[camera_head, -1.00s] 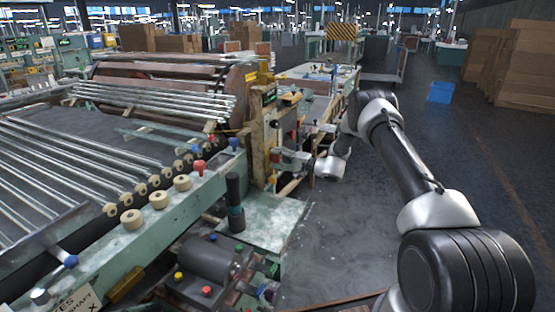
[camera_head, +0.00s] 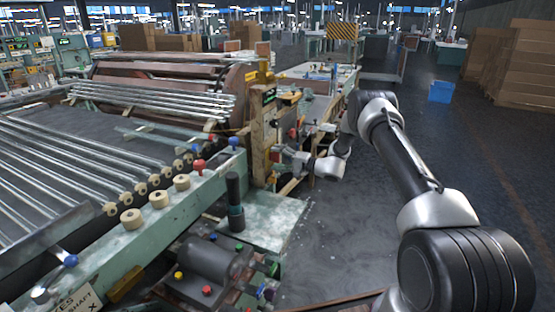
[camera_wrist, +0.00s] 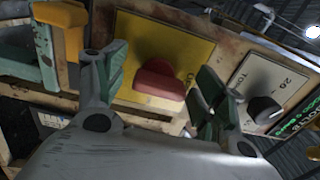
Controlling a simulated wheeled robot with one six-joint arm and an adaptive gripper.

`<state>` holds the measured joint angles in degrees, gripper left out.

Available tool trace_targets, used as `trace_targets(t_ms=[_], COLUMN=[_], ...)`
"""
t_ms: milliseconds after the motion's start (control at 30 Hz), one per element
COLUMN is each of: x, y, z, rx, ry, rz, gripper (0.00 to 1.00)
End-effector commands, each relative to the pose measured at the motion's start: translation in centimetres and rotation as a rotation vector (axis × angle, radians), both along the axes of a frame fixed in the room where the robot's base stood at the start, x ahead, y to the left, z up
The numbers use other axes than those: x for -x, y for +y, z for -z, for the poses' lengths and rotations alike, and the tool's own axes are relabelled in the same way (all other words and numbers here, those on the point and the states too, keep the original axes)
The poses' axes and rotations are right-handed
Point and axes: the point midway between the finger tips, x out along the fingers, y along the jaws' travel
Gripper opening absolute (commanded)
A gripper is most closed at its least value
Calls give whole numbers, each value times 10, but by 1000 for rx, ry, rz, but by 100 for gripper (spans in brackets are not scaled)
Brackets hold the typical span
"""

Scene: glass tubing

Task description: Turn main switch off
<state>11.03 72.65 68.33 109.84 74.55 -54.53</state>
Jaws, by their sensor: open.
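The main switch is a red knob (camera_wrist: 160,80) on a yellow plate (camera_wrist: 190,45) in the wrist view. My gripper (camera_wrist: 163,68) is open, with one finger on each side of the knob. The fingers look apart from the knob, though the exact gaps are hard to judge. In the head view my gripper (camera_head: 290,158) is beside the upright control panel (camera_head: 257,130) at the end of the machine.
A black dial (camera_wrist: 264,108) on a pale plate sits right of the switch in the wrist view, near a green-lit display (camera_wrist: 300,118). A yellow-orange part (camera_wrist: 60,14) is at upper left.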

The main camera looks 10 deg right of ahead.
Motion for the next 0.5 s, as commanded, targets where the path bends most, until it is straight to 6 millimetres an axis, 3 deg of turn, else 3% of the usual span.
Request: trace_targets(t_ms=[267, 500], x=[8, 39], y=[-12, -56], z=[0, 0], rx=[0, -1], ry=[2, 2], rz=[3, 4], gripper=[70, 70])
